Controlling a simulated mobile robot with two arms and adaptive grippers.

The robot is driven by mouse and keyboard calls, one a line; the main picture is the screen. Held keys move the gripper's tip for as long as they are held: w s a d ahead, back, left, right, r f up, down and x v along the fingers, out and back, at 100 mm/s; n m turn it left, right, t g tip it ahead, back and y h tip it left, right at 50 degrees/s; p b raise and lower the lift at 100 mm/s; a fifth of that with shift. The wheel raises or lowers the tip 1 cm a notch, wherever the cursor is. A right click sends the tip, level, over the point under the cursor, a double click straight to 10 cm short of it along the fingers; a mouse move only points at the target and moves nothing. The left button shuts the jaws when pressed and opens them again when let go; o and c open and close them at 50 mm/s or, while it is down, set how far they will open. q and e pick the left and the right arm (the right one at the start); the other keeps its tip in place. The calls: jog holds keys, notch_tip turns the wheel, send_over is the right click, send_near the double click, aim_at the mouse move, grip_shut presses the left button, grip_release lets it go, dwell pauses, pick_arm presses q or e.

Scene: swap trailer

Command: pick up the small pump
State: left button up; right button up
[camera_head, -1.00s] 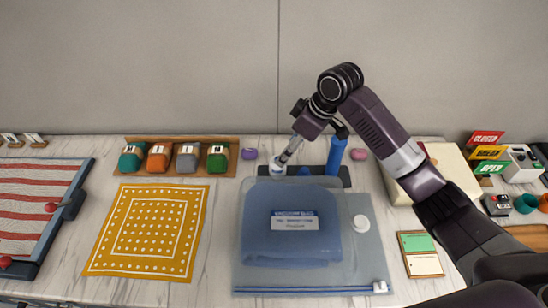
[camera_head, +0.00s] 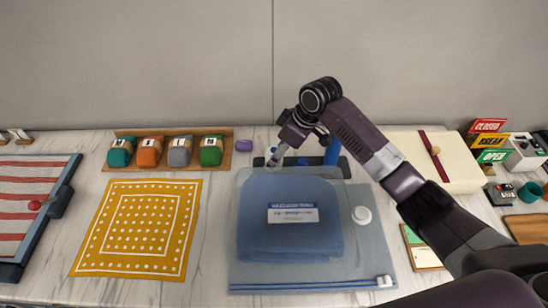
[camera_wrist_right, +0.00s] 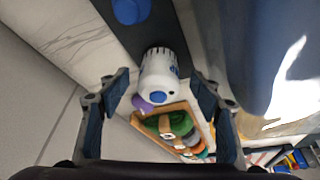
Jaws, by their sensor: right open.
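The small pump (camera_wrist_right: 158,75) is white with a blue button and stands on a dark tray; it shows in the right wrist view. In the head view a small part of it (camera_head: 272,154) shows at the dark tray behind the blue bag (camera_head: 290,235). My right gripper (camera_wrist_right: 162,88) is open, with its two fingers apart on either side of the pump in the wrist view; I cannot tell whether they touch it. In the head view my right gripper (camera_head: 276,160) reaches down to the tray. My left gripper is not in view.
A tall blue cylinder (camera_head: 333,150) stands just right of the gripper. A wooden rack (camera_head: 227,157) of coloured items is left, near a purple item (camera_head: 244,145).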

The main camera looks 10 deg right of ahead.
jog(key=x, duration=0.3)
jog(key=shift+w+f, duration=0.1)
jog(key=c, duration=1.4)
